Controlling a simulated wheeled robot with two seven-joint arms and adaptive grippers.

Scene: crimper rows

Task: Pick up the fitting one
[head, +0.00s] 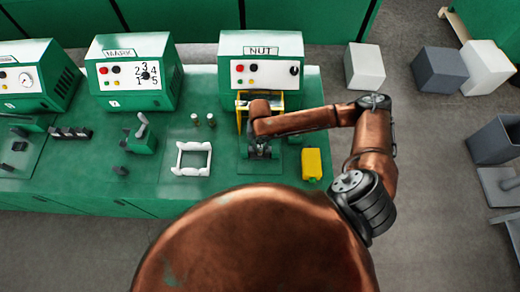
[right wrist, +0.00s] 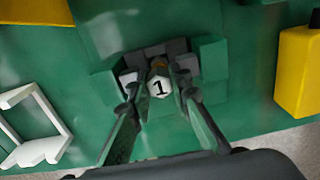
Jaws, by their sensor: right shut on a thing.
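A small fitting (right wrist: 158,88) with a white hexagonal face marked "1" shows in the right wrist view. My right gripper (right wrist: 156,80) is shut on it, one finger on each side. The fitting sits at a dark grey holder (right wrist: 150,52) with green blocks beside it; I cannot tell whether it is clear of the holder. In the head view my right gripper (head: 261,148) is low in front of the machine labelled NUT (head: 262,62), and the arm hides most of the fitting. Two small fittings (head: 195,119) (head: 211,120) stand on the green bench to the left. My left gripper is not in view.
A white open frame (head: 178,158) lies on the bench left of the holder. A yellow block (head: 312,164) stands to the right. A yellow guard frame (head: 282,101) is close around my wrist. The MARK machine (head: 132,75) stands further left.

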